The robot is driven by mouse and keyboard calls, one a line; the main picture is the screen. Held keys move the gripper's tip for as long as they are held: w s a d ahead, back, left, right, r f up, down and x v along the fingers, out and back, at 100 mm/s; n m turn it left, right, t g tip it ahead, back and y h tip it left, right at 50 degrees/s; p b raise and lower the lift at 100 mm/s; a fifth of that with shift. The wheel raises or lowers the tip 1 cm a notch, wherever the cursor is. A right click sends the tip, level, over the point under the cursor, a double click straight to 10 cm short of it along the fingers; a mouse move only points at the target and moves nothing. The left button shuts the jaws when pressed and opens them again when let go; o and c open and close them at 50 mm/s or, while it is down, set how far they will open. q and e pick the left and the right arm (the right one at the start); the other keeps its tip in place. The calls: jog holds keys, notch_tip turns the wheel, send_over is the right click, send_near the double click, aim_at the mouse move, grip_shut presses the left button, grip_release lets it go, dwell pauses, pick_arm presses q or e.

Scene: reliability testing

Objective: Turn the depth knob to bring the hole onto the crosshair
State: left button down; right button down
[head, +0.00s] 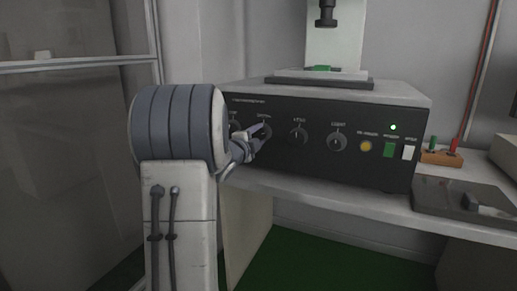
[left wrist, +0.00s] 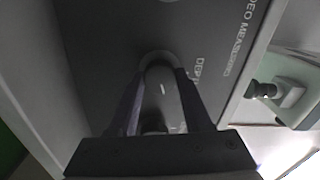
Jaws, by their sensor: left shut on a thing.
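The depth knob (left wrist: 160,88) sits between the two fingers of my left gripper (left wrist: 160,92) in the left wrist view, beside the panel lettering that begins "DEP". In the head view my left gripper (head: 260,137) reaches the panel from the left and is shut on this knob, the second from the left. The knob is partly hidden there by the fingers. A green sample (head: 320,68) lies on the stage under the microscope's lens (head: 326,14). The hole and the crosshair are not visible in either view. My right gripper is not in view.

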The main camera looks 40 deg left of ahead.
pick_arm(q)
jog(key=m+b, duration=0.3)
jog(key=shift+f, duration=0.25)
jog(key=shift+r+m+b, duration=0.15)
jog(key=shift+m+b, duration=0.45)
jog(key=shift+b, duration=0.05)
jog(key=shift+c, duration=1.7)
grip_release()
jog(key=shift+s+r, duration=0.1)
